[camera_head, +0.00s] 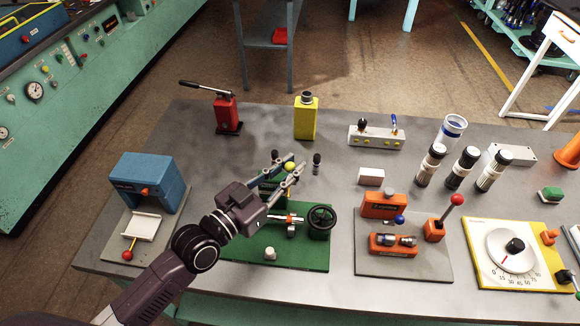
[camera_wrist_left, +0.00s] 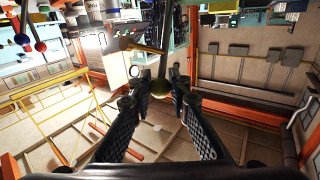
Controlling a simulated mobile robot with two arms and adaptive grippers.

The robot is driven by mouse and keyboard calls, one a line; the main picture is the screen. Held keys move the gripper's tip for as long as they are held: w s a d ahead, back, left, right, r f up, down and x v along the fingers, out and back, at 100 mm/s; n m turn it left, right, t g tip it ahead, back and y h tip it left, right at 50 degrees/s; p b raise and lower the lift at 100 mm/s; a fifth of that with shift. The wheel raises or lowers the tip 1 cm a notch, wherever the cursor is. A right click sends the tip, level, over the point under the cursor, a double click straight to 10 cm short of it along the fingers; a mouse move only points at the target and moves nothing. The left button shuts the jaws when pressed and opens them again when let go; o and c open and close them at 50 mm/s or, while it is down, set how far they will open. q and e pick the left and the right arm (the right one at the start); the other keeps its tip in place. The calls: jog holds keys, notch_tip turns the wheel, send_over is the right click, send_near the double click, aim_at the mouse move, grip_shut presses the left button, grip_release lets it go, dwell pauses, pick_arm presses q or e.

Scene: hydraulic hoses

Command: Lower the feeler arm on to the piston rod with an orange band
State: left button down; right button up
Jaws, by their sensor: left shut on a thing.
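My left gripper (camera_head: 288,168) reaches over the green fixture (camera_head: 300,256) and is shut on a yellow ball knob, taken as the feeler arm's knob (camera_head: 290,166). The knob also shows between the fingertips in the left wrist view (camera_wrist_left: 159,88). The rest of the feeler arm is mostly hidden by my gripper. A short metal piston rod with an orange band (camera_head: 294,219) lies on the fixture, below the knob in the head view. The knob appears raised above it; whether the feeler arm touches the rod is hidden. My right gripper is not in view.
A black handwheel (camera_head: 321,217) stands right of the rod, and a pale knob (camera_head: 270,253) sits at the plate's front. A blue press (camera_head: 150,180) stands left; an orange clamp fixture (camera_head: 396,240) stands right. Some bare grey tabletop lies behind.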

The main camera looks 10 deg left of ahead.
pick_arm(q)
jog(key=s+f+m+t+h+b, duration=0.3)
jog(key=s+f+m+h+b, duration=0.1)
jog(key=b, duration=1.3)
jog(key=shift+s+m+h, duration=0.5)
jog(key=shift+s+m, duration=0.05)
jog(key=shift+m, duration=0.25)
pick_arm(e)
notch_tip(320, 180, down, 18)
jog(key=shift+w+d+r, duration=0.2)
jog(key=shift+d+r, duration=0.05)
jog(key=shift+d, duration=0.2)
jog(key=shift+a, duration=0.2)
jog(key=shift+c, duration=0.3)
